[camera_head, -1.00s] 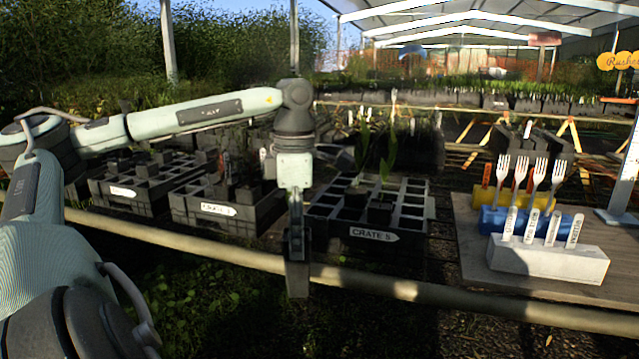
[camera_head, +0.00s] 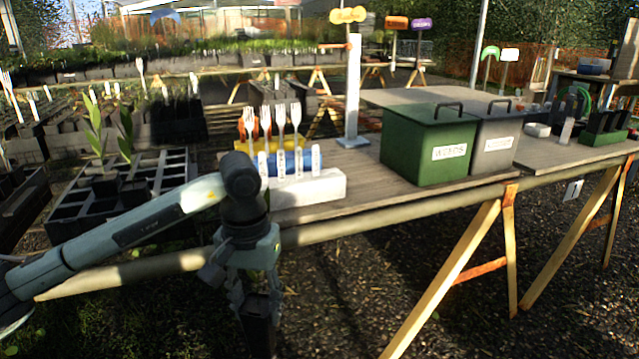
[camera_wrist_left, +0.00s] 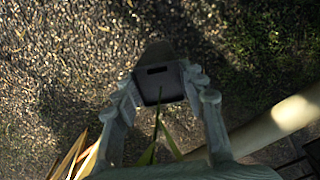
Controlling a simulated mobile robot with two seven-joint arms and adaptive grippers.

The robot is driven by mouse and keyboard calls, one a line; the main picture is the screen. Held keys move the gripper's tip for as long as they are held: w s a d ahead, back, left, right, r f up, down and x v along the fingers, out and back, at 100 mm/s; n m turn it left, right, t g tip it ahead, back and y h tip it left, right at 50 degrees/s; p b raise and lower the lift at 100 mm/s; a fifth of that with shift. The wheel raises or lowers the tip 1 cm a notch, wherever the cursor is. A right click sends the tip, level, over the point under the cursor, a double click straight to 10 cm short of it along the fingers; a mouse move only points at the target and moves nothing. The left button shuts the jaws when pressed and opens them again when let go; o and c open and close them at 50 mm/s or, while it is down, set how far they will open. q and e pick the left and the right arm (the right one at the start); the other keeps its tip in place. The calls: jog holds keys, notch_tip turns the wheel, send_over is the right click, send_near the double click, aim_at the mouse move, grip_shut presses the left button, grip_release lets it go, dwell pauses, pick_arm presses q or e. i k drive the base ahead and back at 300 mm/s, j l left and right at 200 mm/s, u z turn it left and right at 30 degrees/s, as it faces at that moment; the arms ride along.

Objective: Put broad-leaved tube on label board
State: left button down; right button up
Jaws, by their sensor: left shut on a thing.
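My left gripper (camera_head: 250,288) hangs in front of the bench and points down, shut on a dark square plant tube (camera_head: 259,330). The left wrist view shows the gripper's two fingers (camera_wrist_left: 163,95) on either side of the tube (camera_wrist_left: 160,84). Thin green leaves (camera_wrist_left: 152,135) show near it, so the leaf shape is hard to judge. The tube is in the air over gravel. I cannot tell which thing is the label board. A white block (camera_head: 318,189) with upright white labels stands on the bench. My right gripper is not in view.
A wooden bench (camera_head: 360,185) bears a green bin (camera_head: 412,160), a grey bin (camera_head: 490,160) and a white post (camera_head: 352,95). A rail (camera_head: 350,228) runs along the front. A black crate (camera_head: 75,213) with leafy plants is left. Wooden legs (camera_head: 450,270) stand below.

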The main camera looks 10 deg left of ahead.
aim_at(341, 161)
jog(key=i+l, duration=0.15)
jog(key=l, duration=0.15)
jog(key=i+l, duration=0.15)
jog(key=l, duration=0.15)
jog(key=i+l, duration=0.1)
jog(key=l, duration=0.2)
jog(key=i+l, duration=0.15)
jog(key=l, duration=0.15)
